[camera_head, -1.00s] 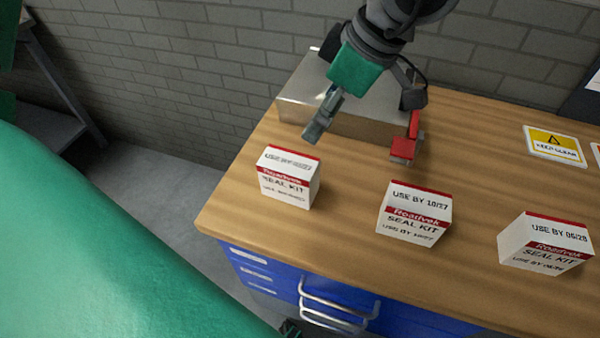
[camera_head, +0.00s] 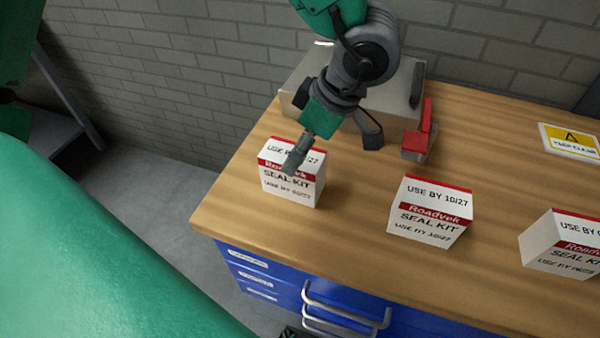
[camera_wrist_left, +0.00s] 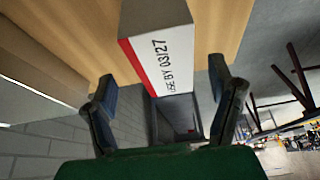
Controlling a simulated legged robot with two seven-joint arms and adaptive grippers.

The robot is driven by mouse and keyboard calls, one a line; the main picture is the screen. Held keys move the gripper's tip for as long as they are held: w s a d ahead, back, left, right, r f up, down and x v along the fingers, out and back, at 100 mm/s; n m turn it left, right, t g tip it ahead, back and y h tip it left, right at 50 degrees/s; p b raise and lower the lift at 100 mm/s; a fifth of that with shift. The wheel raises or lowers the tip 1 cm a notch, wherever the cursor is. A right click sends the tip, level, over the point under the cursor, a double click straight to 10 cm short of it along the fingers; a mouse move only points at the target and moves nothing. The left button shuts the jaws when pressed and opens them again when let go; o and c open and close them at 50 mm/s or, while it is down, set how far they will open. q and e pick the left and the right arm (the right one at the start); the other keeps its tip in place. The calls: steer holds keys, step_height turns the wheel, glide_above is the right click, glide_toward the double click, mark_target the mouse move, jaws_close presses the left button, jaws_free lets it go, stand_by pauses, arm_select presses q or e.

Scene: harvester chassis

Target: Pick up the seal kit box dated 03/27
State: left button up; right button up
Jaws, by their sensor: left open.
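The seal kit box dated 03/27 (camera_head: 291,184) is a white carton with a red band, upright near the left end of the wooden bench. In the left wrist view the box (camera_wrist_left: 163,45) shows "USE BY 03/27" and lies ahead, between the lines of the two fingers. My left gripper (camera_head: 333,152) is open and empty above and behind the box. One finger overlaps the box's top label in the head view; whether it touches cannot be told. The fingers also show in the left wrist view (camera_wrist_left: 162,85). My right gripper is not in view.
A similar box marked 10/27 (camera_head: 431,212) stands to the right, and another box (camera_head: 562,245) is farther right. Behind are a metal case (camera_head: 390,100) and a red object (camera_head: 420,135). A yellow sign (camera_head: 570,140) lies at right. The bench's left edge is close to the dated box.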

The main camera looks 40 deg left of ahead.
mark_target(288, 151)
arm_select(q)
steer(key=a+f, duration=0.1)
steer(key=f, duration=0.1)
steer(key=s+a+f+b, duration=0.1)
steer(key=a+f, duration=0.1)
steer(key=shift+a+f, duration=0.3)
steer(key=shift+f, duration=0.05)
steer(key=shift+d+f, duration=0.15)
steer(key=shift+d, duration=0.05)
steer(key=shift+d+r, duration=0.2)
steer(key=shift+d, duration=0.7)
steer(key=shift+a+f, duration=0.15)
steer(key=shift+a, duration=0.4)
steer(key=shift+a+f, duration=0.2)
steer(key=shift+a, duration=0.35)
steer(key=shift+d+p, duration=0.35)
steer(key=shift+d, duration=0.65)
steer(key=shift+a, duration=0.35)
steer(key=c, duration=1.1)
steer(key=shift+a, duration=0.2)
steer(key=c, duration=0.3)
steer(key=shift+a, duration=0.15)
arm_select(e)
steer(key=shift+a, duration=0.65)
